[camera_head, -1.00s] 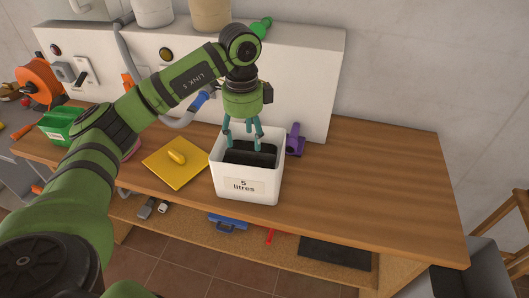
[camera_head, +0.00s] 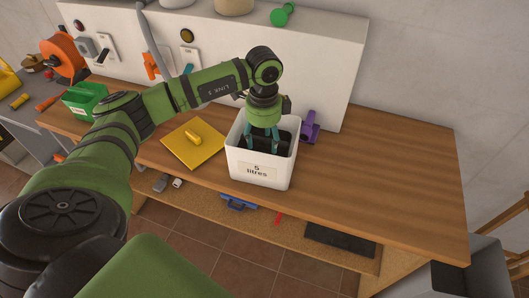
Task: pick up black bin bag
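A white container (camera_head: 262,178) labelled "5 litres" stands upright on the wooden workbench. A black object (camera_head: 286,142), which looks like the black bin bag, lies inside it, partly hidden by the container's front wall and my gripper. My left gripper (camera_head: 263,144) points down into the container, with its teal fingers spread apart at the black object. I cannot tell whether the fingers touch it. My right gripper is not in view.
A yellow board with a handle (camera_head: 192,141) lies left of the container. A purple tool (camera_head: 310,127) stands just behind it to the right. A green box (camera_head: 85,100) is at the left. The bench's right side (camera_head: 400,185) is clear.

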